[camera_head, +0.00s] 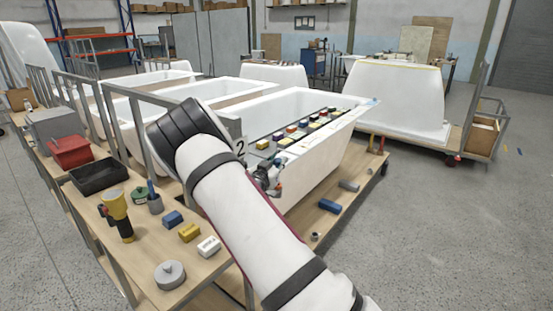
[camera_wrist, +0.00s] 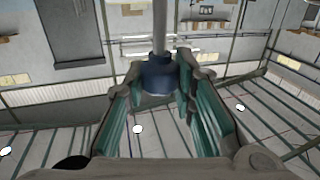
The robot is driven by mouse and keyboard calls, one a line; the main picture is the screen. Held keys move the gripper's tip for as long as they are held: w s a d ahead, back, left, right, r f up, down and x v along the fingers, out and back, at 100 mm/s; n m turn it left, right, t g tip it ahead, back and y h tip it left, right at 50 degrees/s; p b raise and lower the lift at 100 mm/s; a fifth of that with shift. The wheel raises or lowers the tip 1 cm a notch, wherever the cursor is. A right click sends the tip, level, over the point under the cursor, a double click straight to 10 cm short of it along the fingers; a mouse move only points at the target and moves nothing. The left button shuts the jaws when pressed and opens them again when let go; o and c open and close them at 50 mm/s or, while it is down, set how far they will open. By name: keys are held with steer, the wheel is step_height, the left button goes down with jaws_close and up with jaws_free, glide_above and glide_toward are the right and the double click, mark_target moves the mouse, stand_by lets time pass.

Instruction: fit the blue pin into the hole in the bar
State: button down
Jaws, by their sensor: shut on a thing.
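My gripper (camera_head: 266,178) is small and partly hidden behind my arm in the head view, close to the side of the nearest white tub. In the wrist view, my gripper (camera_wrist: 160,88) is shut on a dark blue cylindrical piece, the blue pin (camera_wrist: 157,77). A straight grey rod (camera_wrist: 160,24) runs from the blue piece to the top edge. I cannot tell whether the rod is part of the pin or a separate thing. I cannot pick out the bar with certainty, and no hole is visible.
A wooden shelf (camera_head: 150,268) holds a yellow tool (camera_head: 117,214), small blocks, a round grey weight (camera_head: 170,274), a black tray (camera_head: 98,177) and a red bin (camera_head: 70,152). Grey rack posts stand along the tubs. Coloured blocks line the tub-top board (camera_head: 300,136). Open floor lies right.

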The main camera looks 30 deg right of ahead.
steer(key=shift+f+b, duration=0.3)
steer(key=shift+f, duration=0.45)
steer(key=shift+b, duration=0.5)
stand_by(1.4)
steer(key=shift+f+b, duration=1.7)
steer(key=shift+f, duration=1.05)
steer(key=c, duration=1.2)
jaws_free()
steer(key=shift+c, duration=0.2)
steer(key=v, duration=1.2)
